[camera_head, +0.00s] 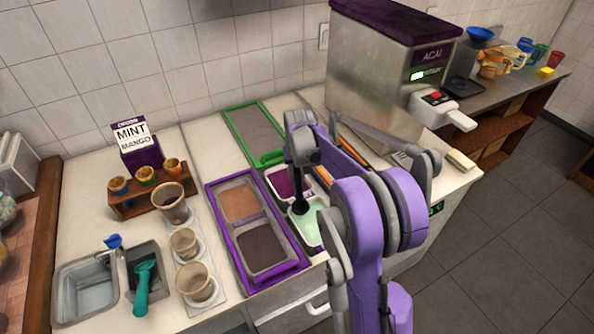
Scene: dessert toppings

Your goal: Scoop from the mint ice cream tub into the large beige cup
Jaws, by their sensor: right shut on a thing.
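The mint ice cream tub (318,246) holds pale green ice cream and stands right of the purple-framed tray, partly hidden by my arm. My right gripper (297,178) is above it, shut on a dark scoop (300,206) whose lower end is down at the pale green surface. I cannot tell whether the scoop holds ice cream. Three beige cups stand in a row on the left; the farthest one (171,207) looks the largest, the others are a middle cup (185,247) and a near cup (197,289). My left gripper is not in view.
A purple-framed tray (285,272) with two brown fillings lies between cups and tub. A purple tub (280,184) adjoins the mint. A green-framed tray (241,150) and açaí machine (381,85) are behind. A sink (87,290) and teal scoop (143,283) are front left.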

